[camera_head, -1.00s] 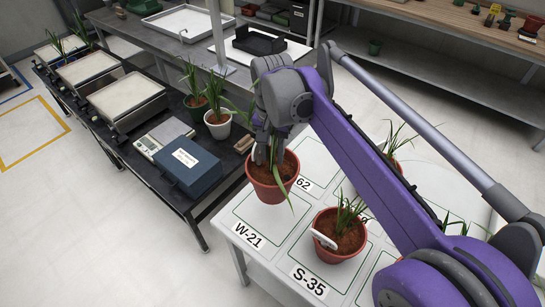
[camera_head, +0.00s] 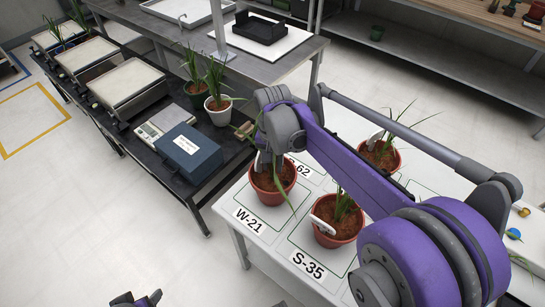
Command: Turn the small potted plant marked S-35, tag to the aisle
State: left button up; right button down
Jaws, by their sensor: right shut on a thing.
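The small potted plant at S-35 (camera_head: 337,232) stands upright in a terracotta pot on its marked square. Its white tag (camera_head: 323,226) leans out over the pot's left rim. The label S-35 (camera_head: 308,265) lies on the table in front of it. My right gripper (camera_head: 266,160) is at another terracotta pot (camera_head: 272,190) behind the W-21 label (camera_head: 248,220), shut at its rim. That pot looks upright on or just above its square. My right arm hides part of the S-35 leaves. My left gripper (camera_head: 135,299) shows only partly at the bottom edge; its fingers are unclear.
A third terracotta pot (camera_head: 380,156) stands farther back on the white table (camera_head: 262,252). The floor at lower left is clear.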

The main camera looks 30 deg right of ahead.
jog(key=n, duration=0.9)
jog(key=shift+r, duration=0.1)
jog(key=n, duration=0.4)
jog(key=shift+f, duration=0.25)
dwell(0.4)
jog(key=shift+c, duration=2.4)
grip_release()
